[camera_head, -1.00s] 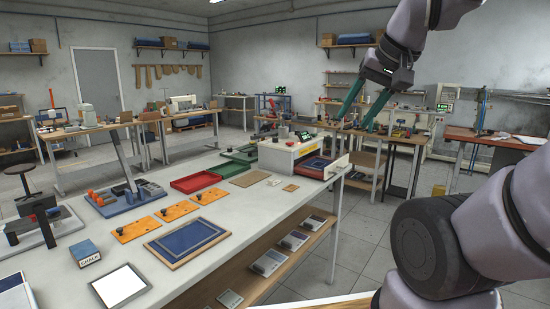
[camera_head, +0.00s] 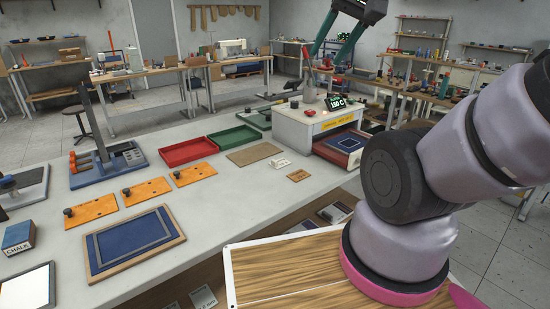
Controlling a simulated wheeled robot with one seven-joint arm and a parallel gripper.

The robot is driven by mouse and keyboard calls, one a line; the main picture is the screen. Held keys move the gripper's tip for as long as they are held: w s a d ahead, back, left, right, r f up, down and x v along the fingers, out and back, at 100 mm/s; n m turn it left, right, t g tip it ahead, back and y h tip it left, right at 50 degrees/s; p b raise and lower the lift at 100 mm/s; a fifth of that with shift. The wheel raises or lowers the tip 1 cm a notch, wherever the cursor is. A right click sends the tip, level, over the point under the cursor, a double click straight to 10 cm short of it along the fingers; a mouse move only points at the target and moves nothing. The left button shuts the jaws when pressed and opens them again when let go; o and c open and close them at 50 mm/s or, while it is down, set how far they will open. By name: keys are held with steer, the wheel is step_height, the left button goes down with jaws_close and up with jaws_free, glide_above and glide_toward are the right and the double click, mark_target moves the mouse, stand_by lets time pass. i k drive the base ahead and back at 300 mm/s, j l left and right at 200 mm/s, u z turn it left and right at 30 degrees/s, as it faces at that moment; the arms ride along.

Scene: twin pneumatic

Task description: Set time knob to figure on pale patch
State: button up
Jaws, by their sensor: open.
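A cream press-like machine (camera_head: 315,127) stands at the table's far right end. Its green lit display (camera_head: 337,101) seems to read 180 C. A dark round knob (camera_head: 294,102) shows on its top left; I cannot tell whether it is the time knob, and its markings are too small to read. A small whitish piece (camera_head: 281,163) is by the machine's front and may be the pale patch; no figure is legible. My gripper (camera_head: 326,58) has long green fingers, open and empty, pointing down above and behind the machine in the picture.
A tray with a blue pad (camera_head: 344,141) sticks out of the machine's right side. Red (camera_head: 188,151) and green (camera_head: 234,136) trays, orange plates (camera_head: 145,190), a framed blue panel (camera_head: 135,238) and a small tan plate (camera_head: 299,175) lie on the table. Bare tabletop (camera_head: 235,195) lies in front.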

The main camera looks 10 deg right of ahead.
mark_target(294, 105)
steer(key=i+l+u, duration=0.2)
steer(key=l, duration=0.35)
steer(key=i+l+u, duration=0.1)
steer(key=i+l, duration=0.1)
steer(key=l, duration=0.15)
steer(key=i+l+z, duration=0.1)
steer(key=l, duration=0.2)
